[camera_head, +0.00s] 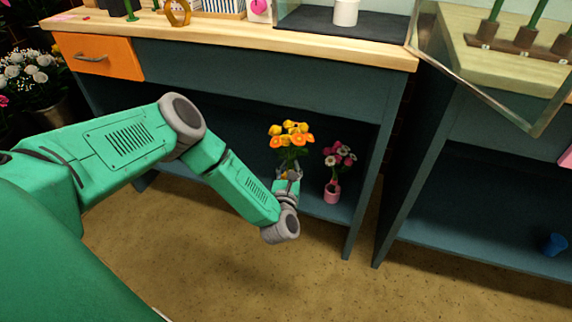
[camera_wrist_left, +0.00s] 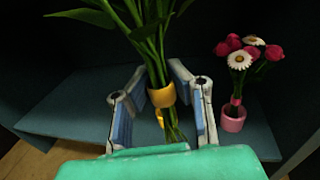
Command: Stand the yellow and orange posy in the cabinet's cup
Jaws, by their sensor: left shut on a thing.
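The yellow and orange posy (camera_head: 291,136) is upright at the low shelf under the workbench. In the left wrist view its green stems (camera_wrist_left: 152,45) are bound by a yellow band (camera_wrist_left: 162,96). My left gripper (camera_head: 287,174) is shut on the posy around this band, with one finger on each side of the stems. The posy's blooms are out of the wrist view. A white cup (camera_head: 346,12) stands on a dark floor inside the clear-walled cabinet (camera_head: 318,22) on the bench top. My right gripper is not in view.
A pink vase (camera_head: 332,192) with pink and white flowers stands on the shelf (camera_head: 335,209) just right of my gripper. The wooden bench top (camera_head: 240,35) overhangs the shelf. A tilted glass panel (camera_head: 480,85) and a blue cup (camera_head: 553,244) are at the right.

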